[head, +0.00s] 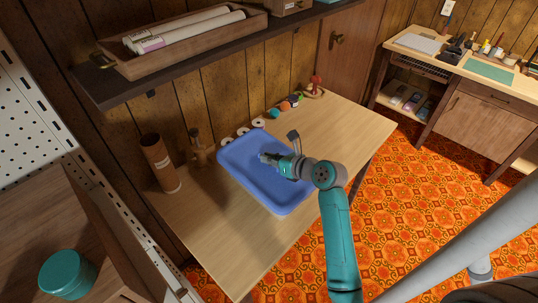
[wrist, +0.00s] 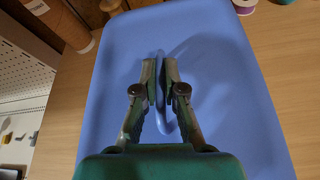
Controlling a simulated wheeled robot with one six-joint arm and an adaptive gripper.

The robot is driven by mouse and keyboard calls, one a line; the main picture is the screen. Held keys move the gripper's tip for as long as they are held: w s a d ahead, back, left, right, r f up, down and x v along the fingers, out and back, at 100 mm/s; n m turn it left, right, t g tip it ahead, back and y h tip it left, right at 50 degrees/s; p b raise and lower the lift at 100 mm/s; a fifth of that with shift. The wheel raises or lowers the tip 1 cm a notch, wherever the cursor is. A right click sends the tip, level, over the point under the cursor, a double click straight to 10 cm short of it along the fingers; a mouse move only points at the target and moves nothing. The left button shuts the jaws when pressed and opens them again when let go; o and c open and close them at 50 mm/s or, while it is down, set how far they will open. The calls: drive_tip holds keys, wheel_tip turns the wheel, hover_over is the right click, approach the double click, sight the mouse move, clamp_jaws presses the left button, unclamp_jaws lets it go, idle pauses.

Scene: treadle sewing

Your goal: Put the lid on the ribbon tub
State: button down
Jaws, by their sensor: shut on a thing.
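My gripper (wrist: 160,68) is over the blue tray (head: 240,168) on the wooden table, pointing down at it. Its fingers are shut on a thin, rounded blue piece (wrist: 161,90), seen nearly edge-on in the wrist view; it looks like the lid. Its colour is close to the tray's, and I cannot tell whether it touches the tray. In the head view my gripper (head: 268,157) hides most of it. A teal round tub (head: 67,274) stands on a brown surface at the lower left, away from my gripper. I cannot tell for sure that it is the ribbon tub.
A brown cylinder (head: 160,163) and a wooden stand (head: 200,148) are left of the tray. Several spools and small coloured items line the wall behind it. A dark shelf (head: 210,52) overhangs the table's back. The table's front left (head: 225,245) is clear.

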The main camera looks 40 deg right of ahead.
drive_tip(key=shift+f, duration=0.25)
drive_tip(key=c, duration=1.2)
unclamp_jaws()
drive_tip(key=v, duration=1.2)
